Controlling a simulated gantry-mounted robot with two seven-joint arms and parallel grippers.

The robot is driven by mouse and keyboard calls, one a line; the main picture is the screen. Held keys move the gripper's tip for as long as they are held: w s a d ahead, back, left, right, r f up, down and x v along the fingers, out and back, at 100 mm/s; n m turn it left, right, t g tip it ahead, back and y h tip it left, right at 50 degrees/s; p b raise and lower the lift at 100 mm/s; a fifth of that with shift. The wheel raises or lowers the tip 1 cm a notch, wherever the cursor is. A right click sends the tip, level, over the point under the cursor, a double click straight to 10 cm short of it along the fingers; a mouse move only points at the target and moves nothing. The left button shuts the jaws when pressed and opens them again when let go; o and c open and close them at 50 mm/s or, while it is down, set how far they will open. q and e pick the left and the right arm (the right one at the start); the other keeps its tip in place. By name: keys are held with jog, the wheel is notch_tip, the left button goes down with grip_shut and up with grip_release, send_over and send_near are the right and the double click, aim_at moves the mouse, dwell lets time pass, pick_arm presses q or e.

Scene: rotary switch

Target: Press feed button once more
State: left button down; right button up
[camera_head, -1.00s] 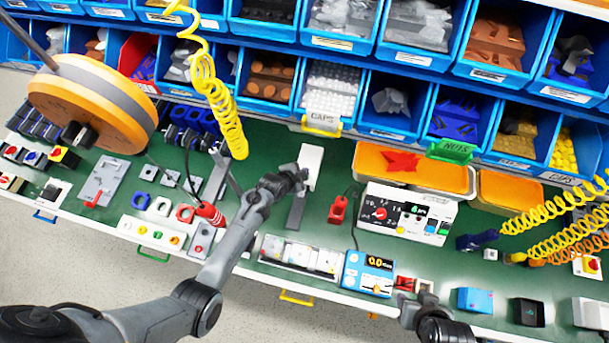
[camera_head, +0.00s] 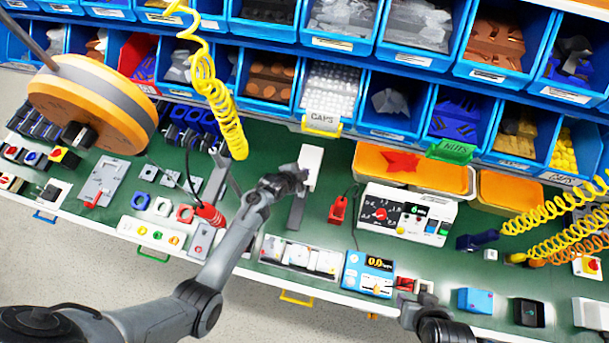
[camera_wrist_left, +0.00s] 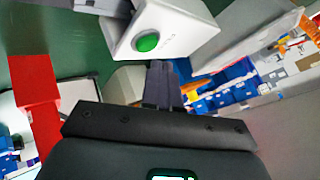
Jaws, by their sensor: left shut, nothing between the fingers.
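A round green button (camera_wrist_left: 147,42) sits on the face of a white box (camera_wrist_left: 180,22) in the left wrist view. In the head view a white upright block (camera_head: 312,160) stands beside my left gripper (camera_head: 302,174), and no green button shows on it there. My left gripper is shut and empty; its dark fingers (camera_wrist_left: 160,78) point toward the white box, just below the green button. I cannot tell whether the fingertips touch the box. My right arm's dark end (camera_head: 440,322) shows at the bottom edge; its fingers are not clear.
A white control box (camera_head: 405,215) with a red dial stands right of the block. A red clamp-like part (camera_head: 338,209) lies between them. An orange reel (camera_head: 95,105) stands at the left. Blue bins (camera_head: 395,105) line the back. Yellow coiled hoses (camera_head: 222,105) hang down.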

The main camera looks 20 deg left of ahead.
pick_arm(q)
jog(key=shift+f, duration=0.25)
dwell(0.6)
jog(key=shift+f, duration=0.2)
jog(key=shift+f+b, duration=0.35)
jog(key=shift+b, duration=0.1)
dwell(0.5)
jog(key=shift+f, duration=0.1)
dwell(0.3)
jog(key=shift+r+p, duration=0.85)
jog(key=shift+r, duration=0.05)
jog(key=shift+r, duration=0.1)
